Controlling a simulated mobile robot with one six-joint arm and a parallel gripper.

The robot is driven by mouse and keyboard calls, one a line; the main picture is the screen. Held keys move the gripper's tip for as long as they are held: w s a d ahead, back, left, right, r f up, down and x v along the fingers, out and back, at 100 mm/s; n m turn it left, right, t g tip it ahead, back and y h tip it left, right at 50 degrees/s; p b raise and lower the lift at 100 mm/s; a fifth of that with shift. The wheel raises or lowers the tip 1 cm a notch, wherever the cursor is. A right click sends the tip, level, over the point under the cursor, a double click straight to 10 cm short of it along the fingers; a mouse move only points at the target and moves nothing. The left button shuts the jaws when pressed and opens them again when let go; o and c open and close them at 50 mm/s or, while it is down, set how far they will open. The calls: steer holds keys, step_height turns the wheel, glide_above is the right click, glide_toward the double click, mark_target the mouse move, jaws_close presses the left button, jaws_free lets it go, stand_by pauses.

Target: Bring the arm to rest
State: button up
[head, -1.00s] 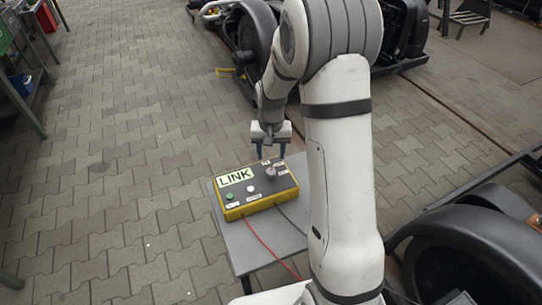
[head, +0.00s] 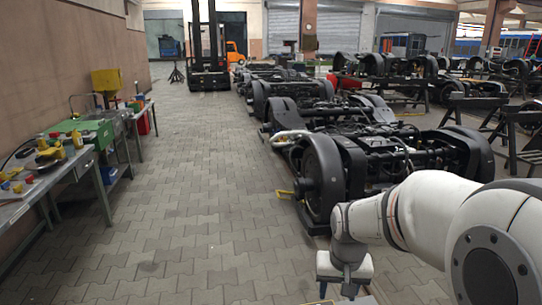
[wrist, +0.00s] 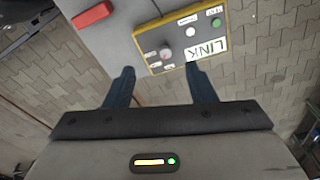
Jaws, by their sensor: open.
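My gripper (wrist: 162,88) is open and empty in the wrist view, its two dark fingers apart. Beyond the fingertips is a yellow-edged grey control box (wrist: 180,36) labelled LINK, with a knob and several buttons. The box sits on a grey table (wrist: 95,48). In the head view my arm reaches in from the lower right, and the wrist (head: 345,262) hangs near the bottom edge.
A red block (wrist: 92,14) lies on the grey table. In the head view, black tram bogies (head: 385,150) stand to the right, close to my arm. A workbench (head: 75,160) with tools lines the left wall. The paved aisle (head: 190,170) between is clear. A forklift (head: 208,60) stands far back.

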steer(key=s+r+p, duration=0.1)
steer(key=s+r, duration=0.3)
steer(key=s, duration=0.2)
steer(key=s+r+n+t+p, duration=0.1)
steer(key=s+r+p, duration=0.1)
steer(key=s+r, duration=0.2)
steer(key=s, duration=0.3)
steer(key=shift+r, duration=0.15)
steer(key=shift+c, duration=0.3)
stand_by(0.5)
